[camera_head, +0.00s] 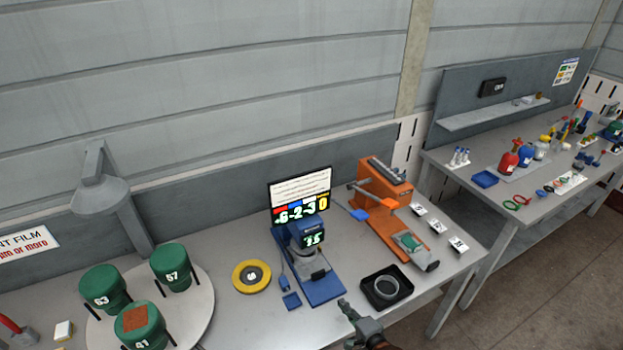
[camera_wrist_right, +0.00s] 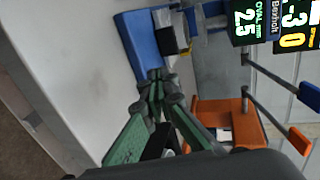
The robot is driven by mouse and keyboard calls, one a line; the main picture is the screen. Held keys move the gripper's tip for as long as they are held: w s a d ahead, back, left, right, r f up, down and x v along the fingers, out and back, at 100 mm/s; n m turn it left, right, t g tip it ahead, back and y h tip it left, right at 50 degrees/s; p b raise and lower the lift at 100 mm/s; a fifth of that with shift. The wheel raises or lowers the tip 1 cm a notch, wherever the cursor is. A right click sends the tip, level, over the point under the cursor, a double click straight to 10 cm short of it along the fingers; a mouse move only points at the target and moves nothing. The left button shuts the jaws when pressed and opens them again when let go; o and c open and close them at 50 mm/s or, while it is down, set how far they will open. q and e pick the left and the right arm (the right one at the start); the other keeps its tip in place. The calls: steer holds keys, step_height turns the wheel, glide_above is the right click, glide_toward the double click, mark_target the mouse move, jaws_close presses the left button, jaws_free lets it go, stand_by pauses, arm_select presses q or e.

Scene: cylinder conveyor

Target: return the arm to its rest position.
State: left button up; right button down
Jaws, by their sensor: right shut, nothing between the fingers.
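My right gripper (camera_head: 346,306) shows at the bottom of the head view, above the front edge of the grey workbench (camera_head: 240,325). It is to the right of the blue gauge stand (camera_head: 322,290) and left of the black tray (camera_head: 367,296), with no visible contact with either. In the right wrist view the gripper (camera_wrist_right: 155,82) has its fingertips together with nothing between them, and the blue base (camera_wrist_right: 143,45) lies beyond them. My left gripper is not in view.
An orange machine (camera_head: 385,205) stands behind the black tray. A yellow-rimmed disc (camera_head: 251,276) lies left of the gauge stand. A round turntable (camera_head: 196,315) bears numbered green containers at left. A second table (camera_head: 455,170) stands at right.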

steer(key=s+d+f+n+g+h, duration=0.1)
steer(key=s+d+n+g+h, duration=0.15)
steer(key=s+d+n, duration=0.65)
steer(key=s+d+g+h, duration=0.2)
steer(key=s+d+g, duration=0.2)
steer(key=s, duration=1)
steer(key=s+d+f+n+g+h, duration=0.1)
steer(key=s+d+n+g+h, duration=0.15)
steer(key=s+d+n, duration=0.65)
steer(key=s+a+f+m+g+y+b, duration=0.1)
steer(key=s+a+f+m+b, duration=0.1)
steer(key=f, duration=1.4)
steer(key=s+a+f+m+g+b, duration=0.1)
steer(key=s+a+f+m+b, duration=0.1)
steer(key=f, duration=1.4)
arm_select(q)
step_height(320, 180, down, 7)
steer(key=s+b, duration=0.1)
steer(key=b, duration=0.1)
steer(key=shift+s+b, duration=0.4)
arm_select(e)
steer(key=s+f+g, duration=0.1)
steer(key=s+f, duration=1.8)
steer(key=f, duration=0.3)
steer(key=shift+s+d+n, duration=0.2)
steer(key=shift+s+n, duration=0.05)
steer(key=shift+n, duration=0.15)
